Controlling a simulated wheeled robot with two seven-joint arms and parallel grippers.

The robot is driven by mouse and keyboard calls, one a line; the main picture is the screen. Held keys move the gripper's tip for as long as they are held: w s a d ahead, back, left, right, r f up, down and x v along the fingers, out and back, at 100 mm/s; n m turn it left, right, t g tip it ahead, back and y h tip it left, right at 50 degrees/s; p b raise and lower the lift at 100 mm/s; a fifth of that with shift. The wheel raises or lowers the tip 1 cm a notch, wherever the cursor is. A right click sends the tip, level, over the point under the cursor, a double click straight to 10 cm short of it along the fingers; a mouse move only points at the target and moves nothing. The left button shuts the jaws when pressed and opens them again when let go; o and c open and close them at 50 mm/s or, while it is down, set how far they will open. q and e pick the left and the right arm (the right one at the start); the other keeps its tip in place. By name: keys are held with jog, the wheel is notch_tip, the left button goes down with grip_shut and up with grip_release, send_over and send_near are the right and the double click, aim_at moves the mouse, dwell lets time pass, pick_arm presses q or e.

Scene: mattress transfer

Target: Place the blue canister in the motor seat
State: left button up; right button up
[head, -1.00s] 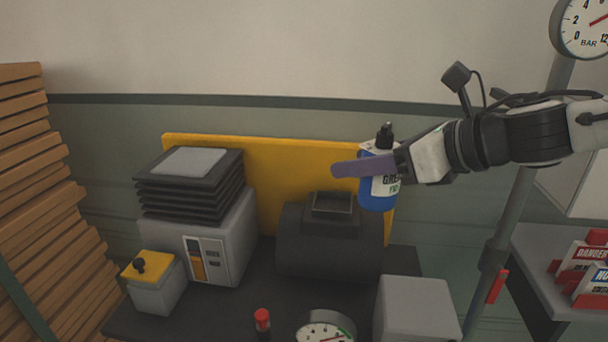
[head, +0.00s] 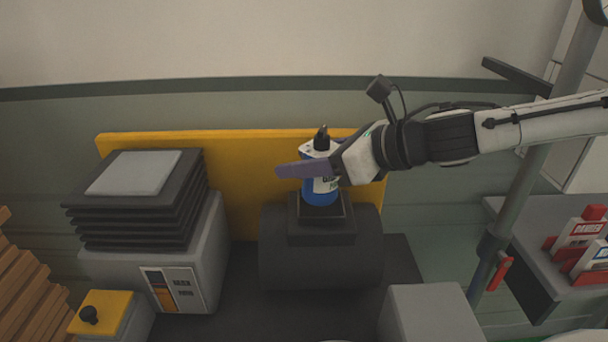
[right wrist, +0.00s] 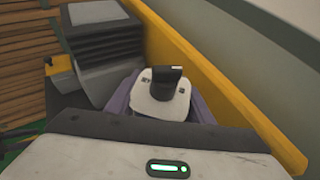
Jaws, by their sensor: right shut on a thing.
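The blue canister (head: 319,188) has a white top, a black cap and a label. It stands upright at the square seat (head: 322,211) on top of the dark motor (head: 320,258). Whether its base touches the seat I cannot tell. My right gripper (head: 310,170) is shut on the canister from the right, with a purple finger across its front. In the right wrist view the canister's white top and black cap (right wrist: 165,92) show between the purple fingers, and the seat is hidden. My left gripper is not in view.
A yellow panel (head: 235,185) stands behind the motor. A grey unit with black fins (head: 135,200) is on the left, with a yellow-topped box (head: 105,312) in front. A grey box (head: 430,315) is at front right. A post (head: 510,215) and side shelf (head: 550,260) are farther right.

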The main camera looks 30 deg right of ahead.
notch_tip(320, 180, down, 3)
jog(key=shift+b, duration=0.35)
jog(key=o, duration=1.3)
jog(key=shift+f, duration=0.1)
jog(key=shift+s+d+r, duration=0.1)
jog(key=shift+r, duration=0.15)
jog(key=shift+p+v, duration=0.5)
jog(key=shift+v, duration=0.7)
jog(key=b+v, duration=0.1)
jog(key=v, duration=0.8)
jog(key=shift+s, duration=0.15)
